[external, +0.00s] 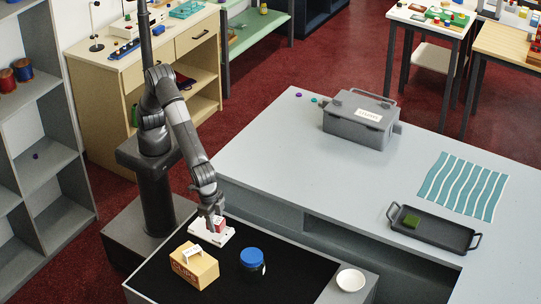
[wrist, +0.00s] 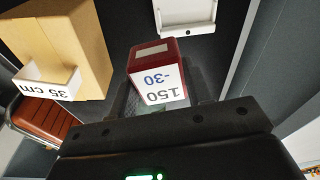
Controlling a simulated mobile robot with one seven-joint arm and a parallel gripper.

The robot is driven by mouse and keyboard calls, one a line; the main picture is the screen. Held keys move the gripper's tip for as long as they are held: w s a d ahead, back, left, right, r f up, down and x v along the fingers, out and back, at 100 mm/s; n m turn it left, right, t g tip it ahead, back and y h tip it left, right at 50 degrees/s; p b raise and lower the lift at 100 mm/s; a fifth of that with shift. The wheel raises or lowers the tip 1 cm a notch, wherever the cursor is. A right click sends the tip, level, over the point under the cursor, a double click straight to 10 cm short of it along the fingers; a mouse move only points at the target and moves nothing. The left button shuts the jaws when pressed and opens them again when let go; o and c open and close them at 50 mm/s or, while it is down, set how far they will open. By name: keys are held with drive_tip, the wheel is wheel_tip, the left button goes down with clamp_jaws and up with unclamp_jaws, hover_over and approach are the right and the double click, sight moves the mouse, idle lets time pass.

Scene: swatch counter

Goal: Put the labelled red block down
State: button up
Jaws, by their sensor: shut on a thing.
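The red block (external: 221,225) is between the fingers of my gripper (external: 213,219), low over the black-topped counter. In the wrist view the red block (wrist: 155,52) has a white label reading "150" and "-30", upside down in the picture. My gripper (wrist: 168,106) is shut on it at the bottom of that view. A white rectangular piece (external: 212,240) lies on the black surface, below and beside the block in the external view. I cannot tell whether the block touches anything below it.
A tan carton (external: 197,271) with a white tag stands left of my gripper; in the wrist view the tag (wrist: 47,82) reads "35 cm". A blue-lidded jar (external: 252,261) and a white dish (external: 351,280) stand to the right. Bare black surface lies between carton and jar.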

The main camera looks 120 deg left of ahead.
drive_tip(key=w+a+r, duration=0.1)
drive_tip(key=a+r, duration=0.5)
drive_tip(key=a, duration=0.3)
drive_tip(key=w+a+r+m, duration=0.15)
drive_tip(key=a+r, duration=0.35)
drive_tip(key=a, duration=0.5)
drive_tip(key=w+a+r, duration=0.1)
drive_tip(key=a+r, duration=0.5)
drive_tip(key=a, duration=0.3)
hover_over(285, 262)
wheel_tip(285, 262, down, 19)
drive_tip(key=shift+s+a+f, duration=0.1)
drive_tip(key=shift+s+f, duration=0.05)
drive_tip(key=shift+f, duration=1.95)
drive_tip(key=shift+s+a+f, duration=0.1)
drive_tip(key=shift+s+f, duration=0.05)
drive_tip(key=shift+f, duration=1.9)
